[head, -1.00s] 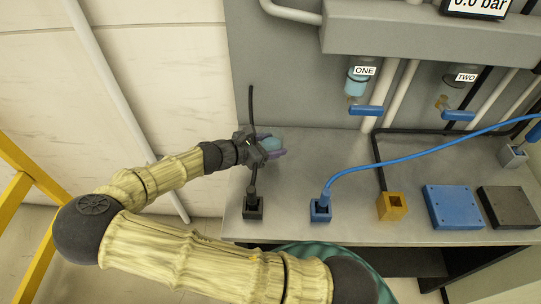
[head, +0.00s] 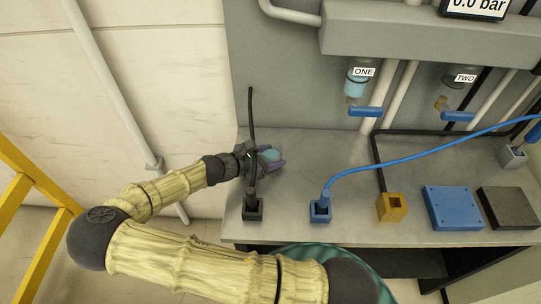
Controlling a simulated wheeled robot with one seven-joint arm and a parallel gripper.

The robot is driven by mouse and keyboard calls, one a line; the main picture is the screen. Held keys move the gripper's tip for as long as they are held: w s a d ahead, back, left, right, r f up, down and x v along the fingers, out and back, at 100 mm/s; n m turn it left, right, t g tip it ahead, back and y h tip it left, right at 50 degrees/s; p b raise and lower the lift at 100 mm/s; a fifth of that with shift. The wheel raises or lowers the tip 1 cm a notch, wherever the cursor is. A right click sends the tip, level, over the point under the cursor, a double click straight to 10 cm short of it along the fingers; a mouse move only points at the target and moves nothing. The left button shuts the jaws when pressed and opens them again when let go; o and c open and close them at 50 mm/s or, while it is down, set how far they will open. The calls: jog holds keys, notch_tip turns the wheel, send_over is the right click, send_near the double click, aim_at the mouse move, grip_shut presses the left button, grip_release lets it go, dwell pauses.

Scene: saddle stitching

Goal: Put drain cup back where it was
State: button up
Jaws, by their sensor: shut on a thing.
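My gripper (head: 268,160) is at the left part of the grey bench, behind the upright black cable. The rest of the cup is hidden by the fingers. The cup is low over the bench; I cannot tell whether it touches the surface. The gripper is left of the unit marked ONE (head: 357,80), which has a light blue bowl and a blue lever below it.
A black socket (head: 252,210) with its upright cable stands in front of my gripper. A blue socket (head: 320,211) with a blue hose, a yellow socket (head: 391,207), a blue block (head: 453,207) and a dark block (head: 508,207) line the front edge. The bench middle (head: 330,150) is mostly clear.

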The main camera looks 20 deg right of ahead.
jog(key=o, duration=1.1)
jog(key=shift+c, duration=0.2)
jog(key=v, duration=1.2)
jog(key=shift+b, duration=0.3)
notch_tip(320, 180, up, 10)
jog(key=p, duration=1)
